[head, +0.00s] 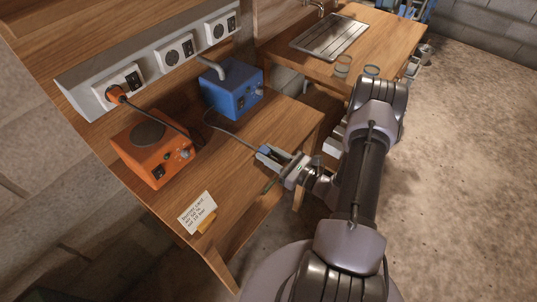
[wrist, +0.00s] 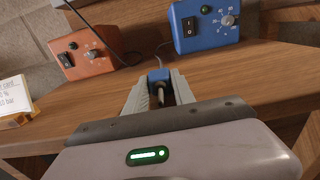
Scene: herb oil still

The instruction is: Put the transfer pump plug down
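The transfer pump plug is a small blue plug with metal pins; it shows between my fingertips in the wrist view (wrist: 158,75) and at my fingers in the head view (head: 264,150). My gripper (wrist: 159,86) is shut on it, its pins pointing back toward my palm. In the head view my gripper (head: 272,157) is at the right front part of the wooden bench (head: 225,165). I cannot tell whether the plug touches the bench top. A dark cord runs from the plug to the blue pump (head: 232,90), which also shows in the wrist view (wrist: 205,22).
Two other sockets look empty. A written card (head: 197,212) stands at the front edge. Bare bench lies between card and gripper.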

